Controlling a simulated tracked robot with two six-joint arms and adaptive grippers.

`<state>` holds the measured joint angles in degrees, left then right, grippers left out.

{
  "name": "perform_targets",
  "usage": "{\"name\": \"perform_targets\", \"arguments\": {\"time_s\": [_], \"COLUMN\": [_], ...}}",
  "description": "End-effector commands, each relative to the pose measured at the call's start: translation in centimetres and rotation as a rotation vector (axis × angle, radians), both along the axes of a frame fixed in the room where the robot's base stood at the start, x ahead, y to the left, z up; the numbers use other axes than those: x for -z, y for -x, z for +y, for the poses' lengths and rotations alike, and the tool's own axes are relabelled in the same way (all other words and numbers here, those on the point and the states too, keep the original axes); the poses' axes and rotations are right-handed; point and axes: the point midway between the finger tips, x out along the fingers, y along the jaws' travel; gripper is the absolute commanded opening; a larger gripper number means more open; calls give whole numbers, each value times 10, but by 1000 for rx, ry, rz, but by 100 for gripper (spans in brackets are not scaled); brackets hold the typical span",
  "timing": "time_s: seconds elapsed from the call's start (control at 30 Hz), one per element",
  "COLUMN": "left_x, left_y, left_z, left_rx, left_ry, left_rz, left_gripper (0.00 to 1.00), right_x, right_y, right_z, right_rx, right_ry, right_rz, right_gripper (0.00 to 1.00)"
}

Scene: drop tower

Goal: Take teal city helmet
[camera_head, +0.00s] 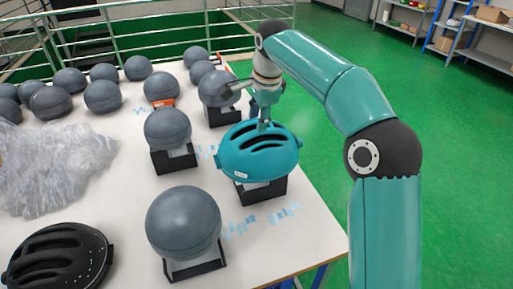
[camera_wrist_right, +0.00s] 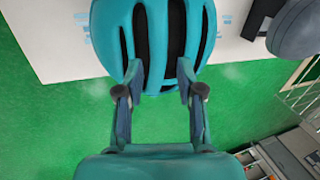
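The teal helmet (camera_head: 258,152) sits on a dark stand (camera_head: 260,190) near the table's right edge. It has dark vents on top and a small white label at the front left. My right gripper (camera_head: 264,122) points down at the top of this helmet, with its fingertips at the shell. In the right wrist view the two fingers (camera_wrist_right: 160,75) are apart, and the helmet (camera_wrist_right: 145,30) fills the space beyond and around their tips. The fingers look open; contact with the shell is hard to tell. My left gripper is not in view.
Grey balls on dark stands, such as the near one (camera_head: 184,222), stand close to the left. A black helmet (camera_head: 62,258) and clear plastic wrap (camera_head: 50,165) lie on the white table (camera_head: 125,215). More grey balls fill the back. Green floor (camera_head: 325,135) is free at right.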

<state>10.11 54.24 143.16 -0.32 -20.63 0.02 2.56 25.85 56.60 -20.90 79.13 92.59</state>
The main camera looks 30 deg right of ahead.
Motion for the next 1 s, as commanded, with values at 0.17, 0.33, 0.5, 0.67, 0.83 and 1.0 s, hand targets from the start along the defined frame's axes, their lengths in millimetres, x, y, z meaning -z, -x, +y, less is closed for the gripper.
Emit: {"name": "perform_targets", "arguments": {"time_s": [0.17,0.33,0.5,0.67,0.83,1.0], "left_x": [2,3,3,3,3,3], "left_y": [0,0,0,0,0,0], "left_z": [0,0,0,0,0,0], "left_rx": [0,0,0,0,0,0], "left_ry": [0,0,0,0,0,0], "left_rz": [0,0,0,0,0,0], "left_gripper": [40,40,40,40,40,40], "right_x": [22,43,49,48,48,48], "right_y": [-5,-11,-13,-13,-13,-13], "right_z": [-4,-5,-6,-6,-6,-5], "right_rx": [1,0,0,0,0,-1], "right_ry": [-1,-1,0,0,0,0], "right_rz": [6,4,1,1,1,1], "right_gripper": [37,37,37,36,7,0]}}
